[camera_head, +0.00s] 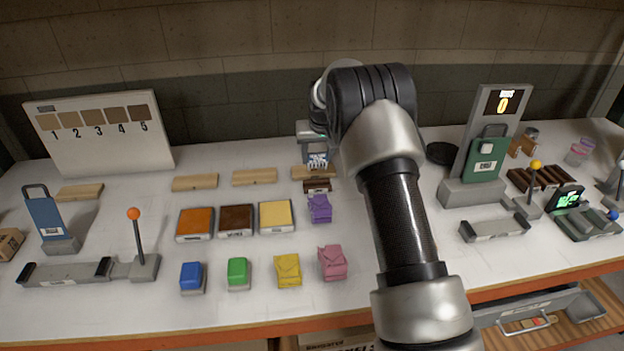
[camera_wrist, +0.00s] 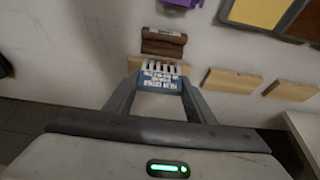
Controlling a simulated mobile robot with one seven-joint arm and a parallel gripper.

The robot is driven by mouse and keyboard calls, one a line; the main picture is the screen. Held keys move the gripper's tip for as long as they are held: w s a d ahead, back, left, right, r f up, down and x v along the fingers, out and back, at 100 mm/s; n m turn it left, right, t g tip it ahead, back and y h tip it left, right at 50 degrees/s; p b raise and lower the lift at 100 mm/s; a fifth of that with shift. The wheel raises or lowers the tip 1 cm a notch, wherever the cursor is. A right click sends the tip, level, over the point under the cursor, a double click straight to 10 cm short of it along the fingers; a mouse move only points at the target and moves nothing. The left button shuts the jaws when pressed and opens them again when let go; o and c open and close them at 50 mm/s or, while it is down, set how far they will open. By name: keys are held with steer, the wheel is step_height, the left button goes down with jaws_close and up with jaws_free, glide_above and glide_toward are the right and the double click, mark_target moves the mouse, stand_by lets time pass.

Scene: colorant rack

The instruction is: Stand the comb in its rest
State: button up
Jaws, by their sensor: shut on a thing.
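The comb (camera_head: 318,159) is a small blue piece with white lettering, held in my gripper (camera_head: 315,141). In the wrist view the comb (camera_wrist: 158,79) sits between the two fingers of my gripper (camera_wrist: 159,88), with a row of pale teeth at its far end. The gripper is shut on it. The comb overlaps a light wooden block (camera_head: 300,173) in both views; I cannot tell whether they touch. Just beyond it in the wrist view is a dark brown block (camera_wrist: 163,42) with a groove, also seen in the head view (camera_head: 317,185). Which block is the rest is not certain.
More light wooden blocks (camera_head: 195,182) lie to the left. Colored pads (camera_head: 236,221), a purple packet (camera_head: 320,209) and several colored pieces (camera_head: 238,273) stand nearer the front. My arm covers the table's middle right. A green panel stand (camera_head: 486,160) stands at the right.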

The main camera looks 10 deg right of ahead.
mark_target(317, 180)
steer(key=shift+f, duration=3.4)
steer(key=shift+f, duration=0.1)
steer(key=shift+f, duration=0.15)
steer(key=o, duration=1)
steer(key=shift+o, duration=0.2)
